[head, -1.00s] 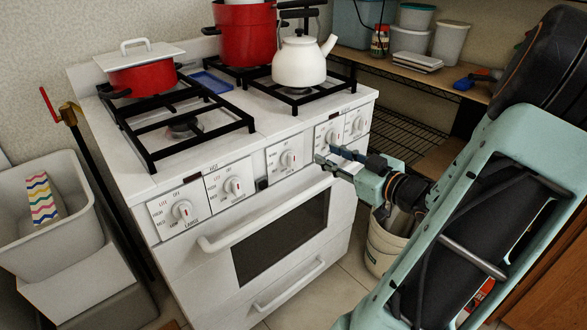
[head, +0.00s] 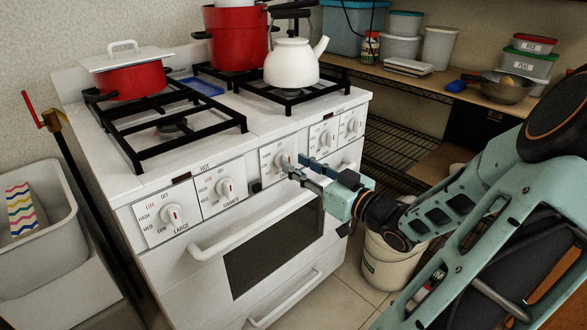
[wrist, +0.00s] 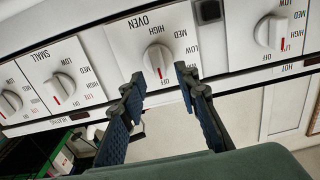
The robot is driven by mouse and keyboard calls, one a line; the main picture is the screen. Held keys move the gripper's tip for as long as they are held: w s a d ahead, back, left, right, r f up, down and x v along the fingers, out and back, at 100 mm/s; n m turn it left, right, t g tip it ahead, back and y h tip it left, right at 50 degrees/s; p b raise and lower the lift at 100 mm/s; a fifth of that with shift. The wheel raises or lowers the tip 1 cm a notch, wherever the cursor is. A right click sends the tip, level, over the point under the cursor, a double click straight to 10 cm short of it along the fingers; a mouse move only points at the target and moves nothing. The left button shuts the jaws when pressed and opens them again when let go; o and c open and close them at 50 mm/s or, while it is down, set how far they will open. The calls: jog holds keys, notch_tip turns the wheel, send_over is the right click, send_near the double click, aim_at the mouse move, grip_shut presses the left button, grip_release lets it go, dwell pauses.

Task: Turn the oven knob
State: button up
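The oven knob (wrist: 157,58) is white with a red mark and sits on a plate labelled OVEN in the wrist view. In the head view the oven knob (head: 281,160) is the middle one on the stove front. My gripper (wrist: 160,78) is open and empty. Its two fingertips lie just below the knob in the wrist picture, one to each side, and the knob shows clear between them. In the head view my gripper (head: 295,166) is close in front of the knob's plate. I cannot tell whether a fingertip touches the knob.
The white stove (head: 155,268) has several other knobs on both sides of the oven knob. The oven door handle (head: 255,222) runs below them. A white kettle (head: 291,64) and red pots stand on the burners. A white bucket (head: 392,268) stands to the right.

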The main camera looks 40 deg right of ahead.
jog(key=shift+w, duration=1.15)
grip_shut()
